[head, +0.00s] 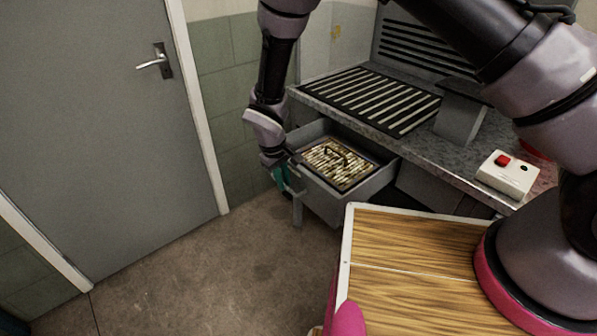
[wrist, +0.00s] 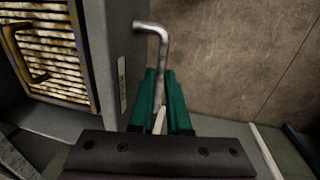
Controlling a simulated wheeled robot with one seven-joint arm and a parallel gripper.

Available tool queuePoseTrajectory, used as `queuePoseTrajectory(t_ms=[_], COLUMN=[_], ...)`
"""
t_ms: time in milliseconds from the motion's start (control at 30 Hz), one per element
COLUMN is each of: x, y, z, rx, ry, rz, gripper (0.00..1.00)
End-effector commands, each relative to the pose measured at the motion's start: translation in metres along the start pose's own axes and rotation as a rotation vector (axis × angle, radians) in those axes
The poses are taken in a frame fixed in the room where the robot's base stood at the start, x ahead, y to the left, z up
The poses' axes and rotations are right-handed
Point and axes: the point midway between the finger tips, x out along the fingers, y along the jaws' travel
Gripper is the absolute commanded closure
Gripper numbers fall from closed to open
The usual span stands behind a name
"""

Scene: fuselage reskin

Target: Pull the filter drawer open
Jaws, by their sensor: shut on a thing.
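The grey filter drawer (head: 333,198) stands pulled out from under the bench in the head view. A pleated, dirty yellowish filter (head: 338,165) with a dark handle lies in it; it also shows at the left of the wrist view (wrist: 62,57). My gripper (head: 287,178) is at the drawer's front left side. In the wrist view its green fingers (wrist: 160,100) are shut on the bent metal drawer handle (wrist: 153,30). In the head view the handle is mostly hidden by my gripper.
The bench (head: 415,150) with a slotted grille (head: 370,98) is above the drawer. A control box with a red button (head: 507,174) sits on its right edge. My wooden-topped base is close in front of the drawer. A grey door (head: 95,130) and bare floor (head: 200,275) lie left.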

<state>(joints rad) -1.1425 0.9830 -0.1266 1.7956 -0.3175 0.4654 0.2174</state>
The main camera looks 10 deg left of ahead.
Motion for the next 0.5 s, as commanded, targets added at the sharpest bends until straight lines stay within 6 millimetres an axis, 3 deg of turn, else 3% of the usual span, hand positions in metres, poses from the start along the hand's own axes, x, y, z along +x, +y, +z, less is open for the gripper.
queuePoseTrajectory(t_ms=[200,500], x=[-0.005,-0.005], y=[-0.020,-0.024], z=[-0.001,-0.001], rx=[-0.001,0.001], ry=[0.002,0.002], rz=[0.000,0.000], gripper=[1.00,1.00])
